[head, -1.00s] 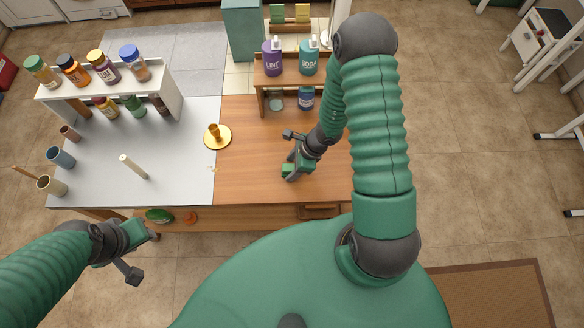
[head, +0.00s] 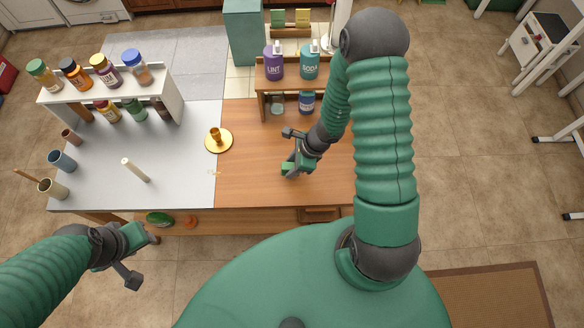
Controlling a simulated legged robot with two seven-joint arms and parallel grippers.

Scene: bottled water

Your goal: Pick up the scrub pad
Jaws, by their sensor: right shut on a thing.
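The scrub pad (head: 286,168) is a small green block at the tip of my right gripper, over the wooden part of the counter. My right gripper (head: 291,170) is shut on it and covers most of it. I cannot tell whether the pad touches the wood or is just above it. My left gripper (head: 143,258) is open and empty, in front of the counter's front edge at the lower left.
A gold candle holder (head: 218,141) stands left of the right gripper, and a pale candle (head: 135,170) lies on the grey surface. A wooden shelf (head: 262,89) with bottles stands behind. A white rack (head: 170,99) of jars is at left. Wood around the gripper is clear.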

